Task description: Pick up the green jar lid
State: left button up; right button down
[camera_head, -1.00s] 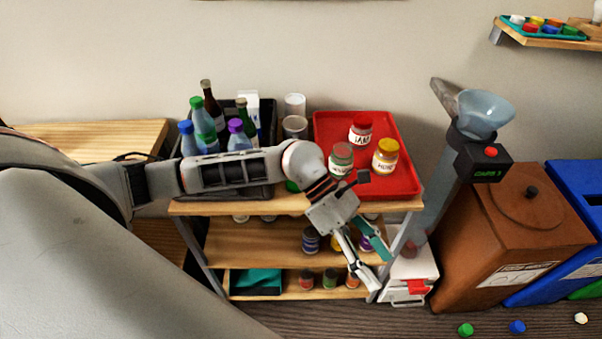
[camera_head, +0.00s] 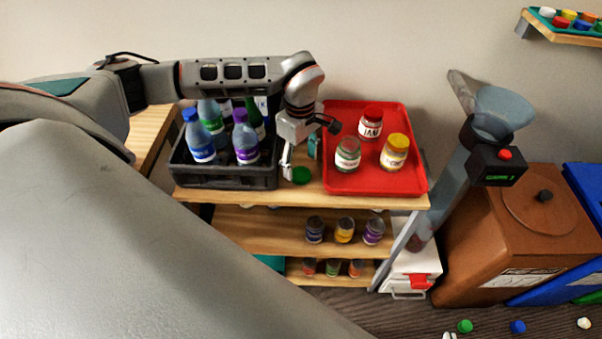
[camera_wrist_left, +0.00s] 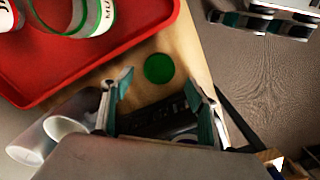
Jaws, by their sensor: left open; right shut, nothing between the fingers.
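The green jar lid (camera_head: 302,175) lies flat on the cart's wooden top shelf, between the black crate and the red tray. It also shows in the left wrist view (camera_wrist_left: 159,68), just beyond the fingertips. My left gripper (camera_head: 300,158) is open and empty, pointing down above and slightly behind the lid, with its fingers apart. In the left wrist view its fingers (camera_wrist_left: 157,88) stand on either side of the line to the lid, not touching it. My right gripper (camera_head: 449,335) barely shows at the bottom edge, shut and empty.
The red tray (camera_head: 375,188) holds a lidless jar (camera_head: 348,155), a red-lidded jar (camera_head: 370,122) and a yellow-lidded jar (camera_head: 394,152). The black crate (camera_head: 225,180) holds several bottles close to my left gripper. White cups (camera_wrist_left: 65,130) stand behind.

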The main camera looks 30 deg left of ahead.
aim_at(301, 173)
pick_arm(q)
jog(key=shift+w+f, duration=0.1)
jog(key=shift+f, duration=1.9)
jog(key=c, duration=0.8)
jog(key=shift+r, duration=0.1)
jog(key=shift+c, duration=0.5)
